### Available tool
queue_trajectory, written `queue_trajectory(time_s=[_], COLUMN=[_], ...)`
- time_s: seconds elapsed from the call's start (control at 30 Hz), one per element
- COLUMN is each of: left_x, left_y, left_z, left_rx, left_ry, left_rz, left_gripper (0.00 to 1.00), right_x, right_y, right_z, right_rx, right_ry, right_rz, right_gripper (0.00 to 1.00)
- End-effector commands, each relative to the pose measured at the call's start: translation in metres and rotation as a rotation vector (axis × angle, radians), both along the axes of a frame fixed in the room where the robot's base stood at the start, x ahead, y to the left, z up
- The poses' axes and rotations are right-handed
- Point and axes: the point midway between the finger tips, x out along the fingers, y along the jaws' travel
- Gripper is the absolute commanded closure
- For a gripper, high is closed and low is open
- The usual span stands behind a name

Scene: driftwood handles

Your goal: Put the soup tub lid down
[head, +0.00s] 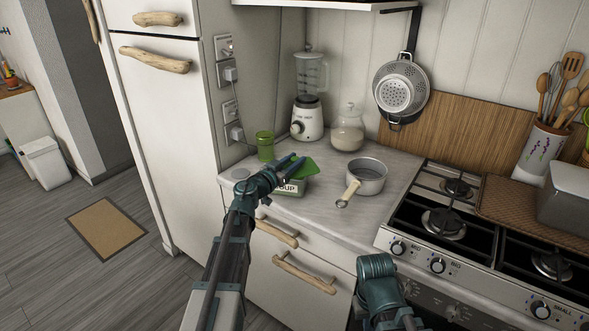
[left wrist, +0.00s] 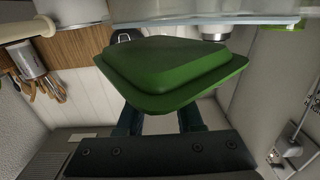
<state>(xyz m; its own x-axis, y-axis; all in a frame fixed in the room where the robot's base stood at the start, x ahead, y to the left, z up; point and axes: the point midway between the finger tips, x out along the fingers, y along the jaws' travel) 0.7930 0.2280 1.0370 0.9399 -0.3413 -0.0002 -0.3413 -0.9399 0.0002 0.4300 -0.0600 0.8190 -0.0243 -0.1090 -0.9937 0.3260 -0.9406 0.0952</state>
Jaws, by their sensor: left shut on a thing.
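The soup tub lid (head: 304,168) is flat, green and roughly square. My left gripper (head: 292,163) is shut on it, and the lid also shows large in the left wrist view (left wrist: 175,72) at the fingertips. In the head view the lid appears at the soup tub (head: 292,188), a pale tub with SOUP lettering on the counter. My gripper hides part of both, and I cannot tell whether lid and tub touch. My right arm shows at the bottom of the head view, but its gripper is out of sight.
On the counter (head: 325,212), a green cup (head: 265,147) stands left of the lid. A blender (head: 308,110) and a glass jar (head: 348,130) stand behind. A saucepan (head: 367,179) is right of the tub, its handle pointing forward. Bare counter lies near the front edge.

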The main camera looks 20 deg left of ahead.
Motion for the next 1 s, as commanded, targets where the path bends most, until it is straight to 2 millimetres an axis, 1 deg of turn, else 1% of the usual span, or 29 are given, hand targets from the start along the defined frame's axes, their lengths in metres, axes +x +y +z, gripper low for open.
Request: queue_trajectory(time_s=[0.03,0.3,0.7,0.83,0.87,1.0], left_x=[0.000,0.000,0.000,0.000,0.000,0.000], left_y=[0.000,0.000,0.000,0.000,0.000,0.000], left_z=[-0.009,-0.006,-0.018,-0.018,-0.018,-0.018], left_rx=[0.000,0.000,0.000,0.000,0.000,0.000], left_ry=[0.000,0.000,0.000,0.000,0.000,0.000], left_rz=[0.000,0.000,0.000,0.000,0.000,0.000], left_gripper=[1.00,1.00,1.00,1.00,0.63,0.38], right_x=[0.000,0.000,0.000,0.000,0.000,0.000], right_y=[0.000,0.000,0.000,0.000,0.000,0.000], right_z=[-0.009,-0.006,-0.018,-0.018,-0.018,-0.018], right_rx=[0.000,0.000,0.000,0.000,0.000,0.000], right_ry=[0.000,0.000,0.000,0.000,0.000,0.000], right_rz=[0.000,0.000,0.000,0.000,0.000,0.000], right_gripper=[1.00,1.00,1.00,1.00,1.00,1.00])
